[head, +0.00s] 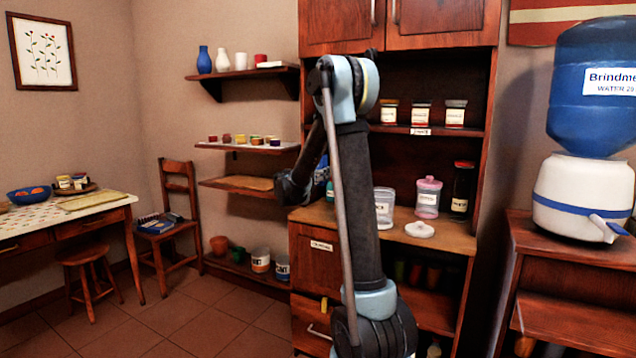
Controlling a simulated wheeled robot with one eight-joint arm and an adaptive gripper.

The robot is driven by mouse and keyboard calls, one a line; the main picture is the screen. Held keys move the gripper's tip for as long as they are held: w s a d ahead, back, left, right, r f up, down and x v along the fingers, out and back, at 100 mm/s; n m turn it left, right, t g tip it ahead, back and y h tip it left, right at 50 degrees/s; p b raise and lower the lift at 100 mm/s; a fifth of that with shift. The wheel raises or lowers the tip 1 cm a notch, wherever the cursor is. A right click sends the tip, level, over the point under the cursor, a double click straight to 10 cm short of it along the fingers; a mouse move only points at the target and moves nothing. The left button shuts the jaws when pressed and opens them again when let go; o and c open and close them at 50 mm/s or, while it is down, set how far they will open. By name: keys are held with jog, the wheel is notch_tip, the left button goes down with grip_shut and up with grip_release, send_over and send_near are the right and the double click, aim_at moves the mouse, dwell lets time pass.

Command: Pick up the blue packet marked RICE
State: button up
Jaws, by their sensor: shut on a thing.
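My gripper (292,188) shows dark and small at the end of my folded arm, left of the cabinet counter. Its fingertips are hard to make out against the arm. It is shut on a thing. A small patch of blue, apparently the blue packet (322,171), shows between my forearm and upper arm, right beside the gripper. Most of it is hidden by my arm, and no RICE marking can be read.
The wooden cabinet counter (400,238) holds a clear jar (384,207), a pink-lidded jar (428,197), a dark jar (462,188) and a white lid (419,230). Wall shelves (240,147) stand left; a water dispenser (590,130) stands right.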

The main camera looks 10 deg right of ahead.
jog(key=shift+r, duration=2.4)
